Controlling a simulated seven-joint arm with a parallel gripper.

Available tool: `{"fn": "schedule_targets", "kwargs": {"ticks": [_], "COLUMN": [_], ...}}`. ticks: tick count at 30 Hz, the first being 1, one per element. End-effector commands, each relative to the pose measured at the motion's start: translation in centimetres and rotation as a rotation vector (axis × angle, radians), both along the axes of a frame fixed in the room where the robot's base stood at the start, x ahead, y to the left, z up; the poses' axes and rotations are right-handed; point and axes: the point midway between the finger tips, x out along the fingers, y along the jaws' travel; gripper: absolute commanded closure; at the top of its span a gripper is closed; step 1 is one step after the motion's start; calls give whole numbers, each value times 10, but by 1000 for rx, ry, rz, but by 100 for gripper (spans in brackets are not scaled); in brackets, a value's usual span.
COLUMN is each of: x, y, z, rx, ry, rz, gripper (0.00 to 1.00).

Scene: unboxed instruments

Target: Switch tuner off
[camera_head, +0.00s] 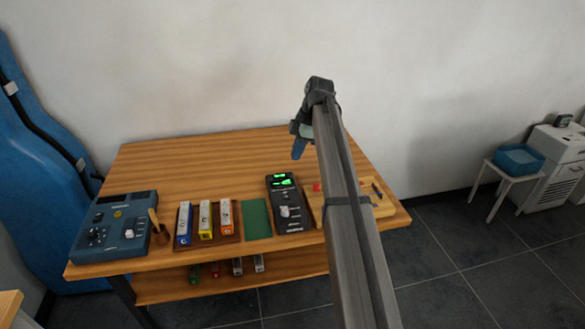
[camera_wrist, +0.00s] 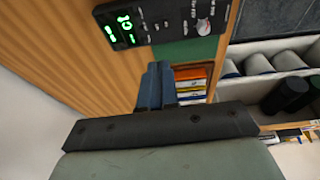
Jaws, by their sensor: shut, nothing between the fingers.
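The black tuner (camera_head: 288,224) lies on the wooden table, right of the green mat. Its green display (camera_head: 281,180) is lit, and a pale knob (camera_head: 285,211) shows on its lower half. The tuner (camera_wrist: 157,33) also shows at the top of the wrist view, with lit green digits and the round knob (camera_wrist: 203,27). My gripper (camera_head: 297,154) is above the back right of the table, apart from the tuner. Its blue fingers (camera_wrist: 160,69) are together with nothing between them. My arm hides part of the table's right side.
Left of the tuner are a green mat (camera_head: 256,219), a tray with several coloured bars (camera_head: 206,220) and a blue-grey device (camera_head: 116,226). A wooden board (camera_head: 384,208) lies close on the right. The table's back (camera_head: 200,160) is clear.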

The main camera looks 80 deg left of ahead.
Motion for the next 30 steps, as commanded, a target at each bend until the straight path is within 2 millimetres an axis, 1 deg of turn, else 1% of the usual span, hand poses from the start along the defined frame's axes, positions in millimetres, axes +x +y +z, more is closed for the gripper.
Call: {"fn": "schedule_targets", "kwargs": {"ticks": [7,11,14,27,30], "x": [-1,-3,-7,-28,-29], "y": [0,0,0,4,6], "z": [-2,-11,-23,-96,-110], "rx": [0,-1,0,-1,0], "ry": [0,0,0,0,0], "rz": [0,0,0,0,-1], "gripper": [100,100,100,100,100]}}
